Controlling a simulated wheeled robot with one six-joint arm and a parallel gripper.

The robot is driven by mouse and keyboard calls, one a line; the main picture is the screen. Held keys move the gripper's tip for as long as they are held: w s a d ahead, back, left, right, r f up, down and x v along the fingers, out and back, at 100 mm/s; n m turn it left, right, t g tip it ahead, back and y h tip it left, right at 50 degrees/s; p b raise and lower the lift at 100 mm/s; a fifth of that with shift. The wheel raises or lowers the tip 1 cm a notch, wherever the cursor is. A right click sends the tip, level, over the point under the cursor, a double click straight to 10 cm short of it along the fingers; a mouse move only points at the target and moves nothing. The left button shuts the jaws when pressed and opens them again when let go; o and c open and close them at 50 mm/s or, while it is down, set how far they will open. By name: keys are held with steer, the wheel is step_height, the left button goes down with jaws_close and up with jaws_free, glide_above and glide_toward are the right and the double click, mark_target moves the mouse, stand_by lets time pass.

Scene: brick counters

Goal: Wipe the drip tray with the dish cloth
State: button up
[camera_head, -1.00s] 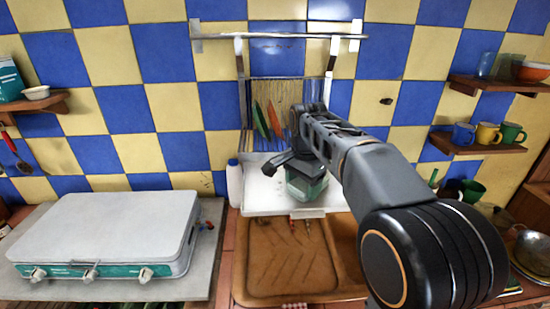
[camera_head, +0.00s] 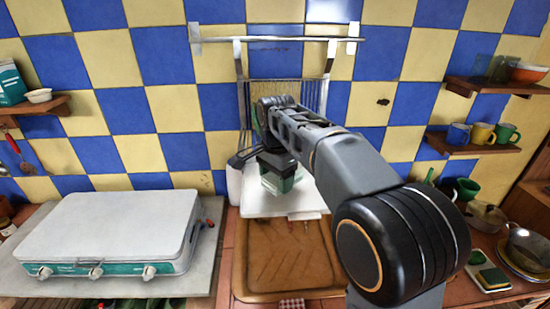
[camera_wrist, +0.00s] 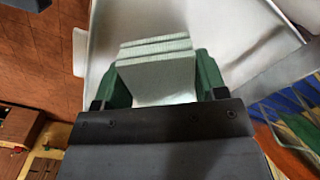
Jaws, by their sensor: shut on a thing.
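My gripper (camera_head: 277,163) is shut on the dish cloth, a folded pale grey-green cloth (camera_head: 282,182). In the wrist view the cloth (camera_wrist: 160,76) is pinched between my two green fingers, its folded layers facing out. The drip tray (camera_head: 258,206) is the white tray below the wire dish rack at the back wall. My gripper and the cloth are over the left and middle part of this tray. The tray's pale surface also fills the upper middle of the wrist view (camera_wrist: 235,38). Whether the cloth touches the tray is unclear.
The wire rack (camera_head: 318,94) hangs close behind my gripper. A white bottle (camera_head: 234,184) stands at the tray's left. A brown drainboard (camera_head: 285,255) lies in front. A camping stove (camera_head: 110,225) is at left; a sponge (camera_head: 494,278) and dishes are at right.

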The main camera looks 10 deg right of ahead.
steer(key=shift+r, duration=2.4)
